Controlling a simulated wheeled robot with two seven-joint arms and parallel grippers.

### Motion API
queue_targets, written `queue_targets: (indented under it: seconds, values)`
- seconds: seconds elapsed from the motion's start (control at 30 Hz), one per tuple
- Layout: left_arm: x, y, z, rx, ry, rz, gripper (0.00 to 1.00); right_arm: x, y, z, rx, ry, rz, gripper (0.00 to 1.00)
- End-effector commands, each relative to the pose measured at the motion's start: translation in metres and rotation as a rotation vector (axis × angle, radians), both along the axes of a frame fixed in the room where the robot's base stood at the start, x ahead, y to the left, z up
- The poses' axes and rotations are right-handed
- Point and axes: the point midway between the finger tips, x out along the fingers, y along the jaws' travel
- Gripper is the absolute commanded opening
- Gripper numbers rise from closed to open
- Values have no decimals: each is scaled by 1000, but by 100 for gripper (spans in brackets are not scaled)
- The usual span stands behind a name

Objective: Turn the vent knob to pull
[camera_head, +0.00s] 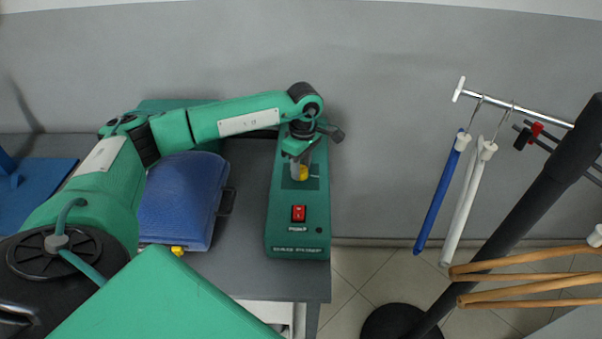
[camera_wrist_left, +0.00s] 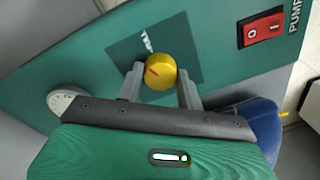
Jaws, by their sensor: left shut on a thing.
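The vent knob is a round yellow knob with a red mark on its face; it shows in the left wrist view (camera_wrist_left: 160,71) and partly in the head view (camera_head: 300,173). It sits on a dark square on the green panel of the machine (camera_head: 297,222). My left gripper (camera_wrist_left: 160,80) has its two grey fingers on either side of the knob, shut on it. In the head view my left gripper (camera_head: 298,163) comes down on the knob from above. The label beside the knob is only partly readable. My right gripper is not in view.
A red power switch (camera_head: 298,213) is on the same panel, and a white dial (camera_wrist_left: 61,100) sits near its other end. A blue case (camera_head: 180,200) lies left of the machine on the grey table (camera_head: 262,270). A garment rack (camera_head: 500,225) with hangers stands at right.

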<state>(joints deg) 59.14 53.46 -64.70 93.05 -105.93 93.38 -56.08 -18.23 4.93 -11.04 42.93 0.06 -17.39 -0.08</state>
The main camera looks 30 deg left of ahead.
Motion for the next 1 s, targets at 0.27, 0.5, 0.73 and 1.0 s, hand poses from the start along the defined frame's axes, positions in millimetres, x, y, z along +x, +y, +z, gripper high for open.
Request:
queue_targets:
  seconds: [0.27, 0.5, 0.73, 1.0]
  values:
    - [0, 0, -3, -1, -2, -221, 14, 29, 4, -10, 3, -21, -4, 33]
    - [0, -1, -2, 0, -1, -350, 14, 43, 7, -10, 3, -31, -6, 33]
    - [0, -1, -1, -1, -1, -408, 14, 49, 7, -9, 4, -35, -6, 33]
    - [0, -1, 0, -1, 0, -422, 14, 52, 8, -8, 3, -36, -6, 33]
